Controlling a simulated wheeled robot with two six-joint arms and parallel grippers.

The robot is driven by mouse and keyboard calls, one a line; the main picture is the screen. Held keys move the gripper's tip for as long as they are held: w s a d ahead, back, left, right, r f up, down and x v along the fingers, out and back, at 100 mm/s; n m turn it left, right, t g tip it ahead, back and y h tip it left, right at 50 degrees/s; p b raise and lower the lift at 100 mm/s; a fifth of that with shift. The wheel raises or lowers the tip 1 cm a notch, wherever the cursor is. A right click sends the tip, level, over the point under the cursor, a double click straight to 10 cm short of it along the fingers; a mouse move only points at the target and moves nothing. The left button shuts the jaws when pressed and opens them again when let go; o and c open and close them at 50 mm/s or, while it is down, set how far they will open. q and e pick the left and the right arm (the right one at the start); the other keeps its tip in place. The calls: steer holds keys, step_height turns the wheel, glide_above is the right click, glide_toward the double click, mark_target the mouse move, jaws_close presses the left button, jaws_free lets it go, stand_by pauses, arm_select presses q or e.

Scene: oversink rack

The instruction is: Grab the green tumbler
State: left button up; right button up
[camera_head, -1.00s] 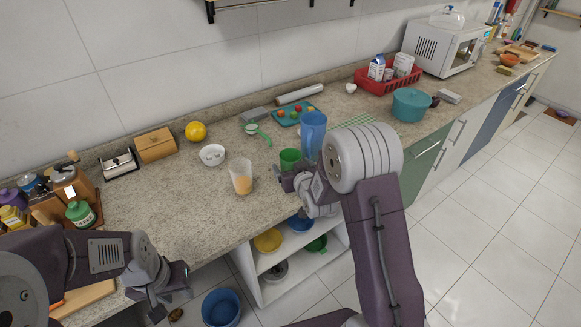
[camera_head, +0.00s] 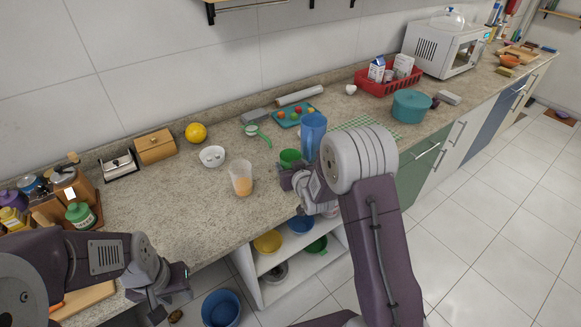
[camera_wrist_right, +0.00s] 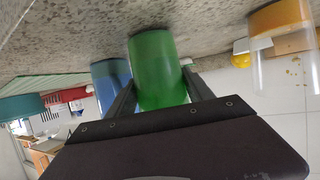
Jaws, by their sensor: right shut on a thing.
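The green tumbler (camera_head: 290,157) stands on the speckled counter, just left of the blue pitcher (camera_head: 313,130). In the right wrist view the green tumbler (camera_wrist_right: 158,70) sits between the two dark fingers of my right gripper (camera_wrist_right: 160,92). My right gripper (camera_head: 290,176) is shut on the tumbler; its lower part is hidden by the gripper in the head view. My left gripper (camera_head: 172,292) is low at the left, in front of the counter, away from the tumbler. Its fingers are too unclear to tell open from shut.
A clear cup with orange contents (camera_head: 241,179) stands left of the tumbler, and a white bowl (camera_head: 212,156) is behind it. A green-handled strainer (camera_head: 257,132) and a tray of small items (camera_head: 293,116) lie further back. A teal pot (camera_head: 411,106) stands to the right.

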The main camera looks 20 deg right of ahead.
step_height(320, 180, up, 18)
steer(key=p, duration=0.2)
steer(key=shift+f, duration=0.2)
stand_by(0.4)
steer(key=shift+d, duration=0.1)
